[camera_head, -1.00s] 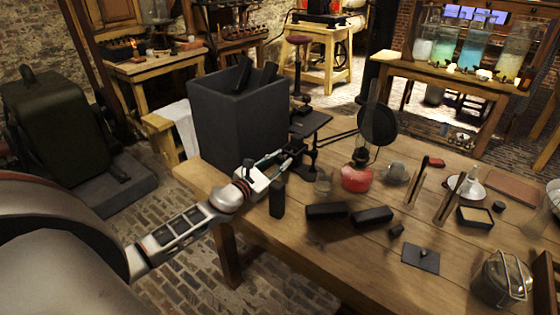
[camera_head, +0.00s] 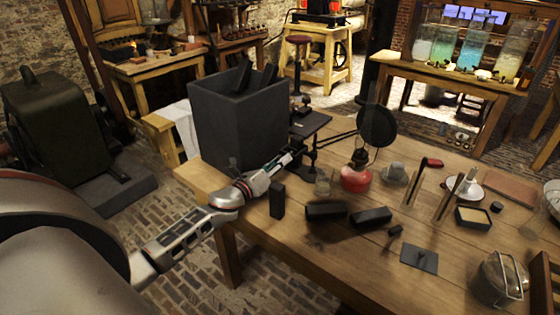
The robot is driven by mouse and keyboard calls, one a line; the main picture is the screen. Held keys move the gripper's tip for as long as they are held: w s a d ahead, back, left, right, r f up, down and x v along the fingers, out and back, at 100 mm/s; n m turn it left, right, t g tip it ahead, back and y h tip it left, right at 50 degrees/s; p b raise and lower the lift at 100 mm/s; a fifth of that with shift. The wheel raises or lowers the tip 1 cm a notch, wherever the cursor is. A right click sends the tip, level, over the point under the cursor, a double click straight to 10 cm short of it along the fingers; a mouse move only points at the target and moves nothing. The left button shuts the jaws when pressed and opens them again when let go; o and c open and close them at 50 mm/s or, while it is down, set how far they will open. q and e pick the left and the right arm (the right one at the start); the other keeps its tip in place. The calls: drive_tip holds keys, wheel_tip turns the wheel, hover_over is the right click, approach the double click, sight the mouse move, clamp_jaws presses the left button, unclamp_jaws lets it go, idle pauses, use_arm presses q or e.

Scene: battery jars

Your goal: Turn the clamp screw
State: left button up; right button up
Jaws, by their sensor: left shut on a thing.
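A black metal clamp stand (camera_head: 311,124) with a flat top stands at the table's back edge, right of the big dark box. My left gripper (camera_head: 288,158) reaches in from the left and has its fingertips at the lower part of this stand. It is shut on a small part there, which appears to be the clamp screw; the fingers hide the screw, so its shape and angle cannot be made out. My right gripper is not in view.
The dark open box (camera_head: 240,125) stands close behind my left gripper. A black upright block (camera_head: 277,200), a glass (camera_head: 323,184) and a red lamp (camera_head: 355,179) stand near it. Two black blocks (camera_head: 326,210) lie in front.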

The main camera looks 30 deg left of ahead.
use_arm(q)
drive_tip(key=n+p, duration=0.1)
drive_tip(key=n, duration=0.3)
drive_tip(key=shift+r, duration=0.1)
drive_tip(key=n+p, duration=0.1)
drive_tip(key=n, duration=0.2)
drive_tip(key=n+p, duration=0.2)
drive_tip(key=n, duration=0.2)
drive_tip(key=n+p, duration=0.2)
drive_tip(key=n, duration=0.1)
drive_tip(key=shift+n, duration=0.7)
drive_tip(key=shift+n+p, duration=0.6)
drive_tip(key=shift+n, duration=0.9)
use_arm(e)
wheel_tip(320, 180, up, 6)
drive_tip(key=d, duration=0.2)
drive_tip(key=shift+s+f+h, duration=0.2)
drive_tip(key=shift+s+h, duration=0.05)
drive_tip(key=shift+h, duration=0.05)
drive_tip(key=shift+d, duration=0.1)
